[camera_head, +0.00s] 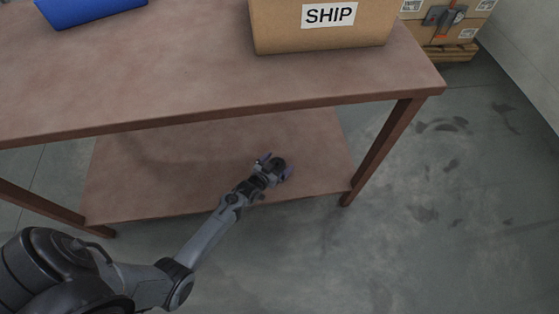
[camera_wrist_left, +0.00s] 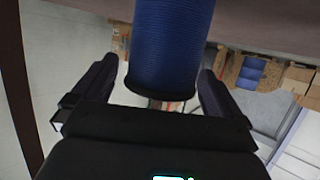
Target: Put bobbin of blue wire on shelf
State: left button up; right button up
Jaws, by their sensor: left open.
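The bobbin of blue wire (camera_wrist_left: 172,45) fills the upper middle of the left wrist view, with a dark rim at its near end. My left gripper (camera_wrist_left: 158,78) is open, with one finger on each side of the bobbin and visible gaps between. In the head view my left gripper (camera_head: 275,167) is over the right part of the table's lower shelf (camera_head: 150,180). A dark round shape shows between its fingers there; I cannot tell if it is the bobbin's end. My right gripper is not in view.
The brown tabletop (camera_head: 180,70) lies above the lower shelf. It carries a cardboard box marked SHIP (camera_head: 320,40) and a blue object (camera_head: 90,8). A table leg (camera_head: 385,145) stands to the right of the gripper. More boxes (camera_head: 450,22) stand at the back right. The right floor is clear.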

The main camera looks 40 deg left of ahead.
pick_arm(q)
jog(key=s+d+r+m+g+p, duration=0.1)
jog(key=s+d+r+g+p, duration=0.1)
jog(key=s+r, duration=0.5)
jog(key=s+d+r+m+g+p, duration=0.1)
jog(key=s+d+r+g, duration=0.4)
jog(key=s+r, duration=0.3)
jog(key=s+d+r+g+h+p, duration=0.1)
jog(key=s+d+r+g+p, duration=0.1)
jog(key=s+r, duration=0.6)
jog(key=s+d+g, duration=0.1)
jog(key=s+d, duration=0.1)
jog(key=s, duration=0.2)
jog(key=shift+s+d+r+m+p, duration=0.2)
jog(key=shift+s+d+m+p, duration=0.05)
jog(key=shift+m+p, duration=0.15)
notch_tip(320, 180, up, 65)
jog(key=p, duration=6.5)
jog(key=shift+r, duration=0.15)
